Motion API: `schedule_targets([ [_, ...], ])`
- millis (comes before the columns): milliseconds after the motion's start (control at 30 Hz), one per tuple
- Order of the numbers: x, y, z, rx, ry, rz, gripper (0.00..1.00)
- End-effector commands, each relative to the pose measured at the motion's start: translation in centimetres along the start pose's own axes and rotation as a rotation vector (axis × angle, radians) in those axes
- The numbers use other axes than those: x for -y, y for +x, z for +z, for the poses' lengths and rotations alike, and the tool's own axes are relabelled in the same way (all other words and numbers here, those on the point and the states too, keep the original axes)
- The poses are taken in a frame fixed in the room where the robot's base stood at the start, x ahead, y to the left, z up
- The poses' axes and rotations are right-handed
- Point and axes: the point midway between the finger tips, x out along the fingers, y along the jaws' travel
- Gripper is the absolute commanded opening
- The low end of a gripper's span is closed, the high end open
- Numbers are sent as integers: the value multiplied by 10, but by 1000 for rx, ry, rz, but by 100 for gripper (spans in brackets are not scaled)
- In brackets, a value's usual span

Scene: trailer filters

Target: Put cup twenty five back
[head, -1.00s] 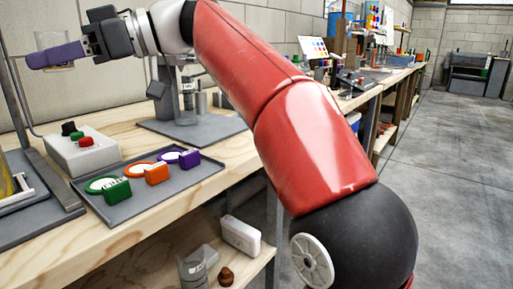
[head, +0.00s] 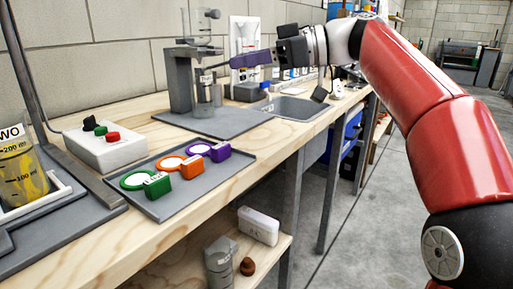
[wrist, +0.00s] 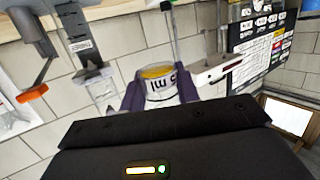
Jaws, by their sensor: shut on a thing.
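My gripper (head: 225,65), with purple fingers, is shut on a small clear cup (wrist: 161,90). In the wrist view the cup sits between the two fingers, with a white label reading upside down, apparently ending in "5 ml", and a yellow-orange band inside its far rim. In the head view the held cup is hard to make out against the background. The gripper is raised above the bench, beside the grey stand (head: 180,80) at the back. A clear labelled vessel (head: 205,92) stands upright at that stand, below the fingertips.
A grey tray (head: 165,208) holds green, orange and purple tagged discs. A white box with knobs (head: 103,148) stands left of it. A beaker of yellow liquid (head: 22,175) is at far left. A grey sink (head: 297,108) lies right of the stand. Bare wood shows along the front edge.

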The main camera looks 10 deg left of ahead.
Motion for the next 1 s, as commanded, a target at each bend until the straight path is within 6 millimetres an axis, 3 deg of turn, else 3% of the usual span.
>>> schedule_targets([
  [33,0,4,21,2,5,2,9],
  [200,0,13,65,1,4,1,9],
  [400,0,20,102,0,3,2,9],
  [567,0,23,113,0,1,2,9],
  [800,0,29,144,0,1,0,9],
  [1000,0,30,148,-1,-1,1,9],
])
